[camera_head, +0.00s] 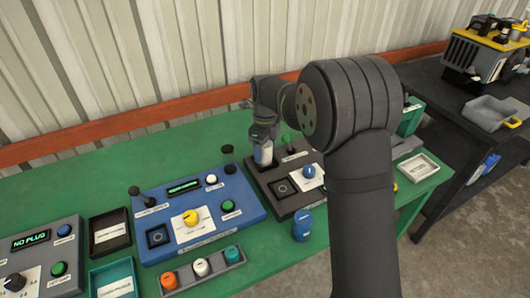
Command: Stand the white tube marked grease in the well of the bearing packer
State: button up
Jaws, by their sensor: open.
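My gripper (264,143) points down over the back left of a dark panel (262,177), with its jaws open. A whitish tube-like piece (264,157) shows at the fingertips; I cannot read any mark on it or tell whether the fingers touch it. The dark panel has a square well (282,187) with a round hole, and a blue knob (308,171). The well looks empty. The panel's label is too small to read, so I cannot tell whether it is the bearing packer. My arm covers its right side.
A blue panel (158,197) with a yellow knob stands left. A grey holder (214,275) with orange, white and green round pieces lies in front. A blue cylinder (302,226) stands on the green table (270,268). A white tray (419,167) lies right.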

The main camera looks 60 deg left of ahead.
notch_tip(320, 180, up, 10)
jog(key=shift+r, duration=0.1)
dwell(0.4)
notch_tip(320, 180, down, 12)
jog(key=shift+r, duration=1.85)
jog(key=shift+f, duration=0.1)
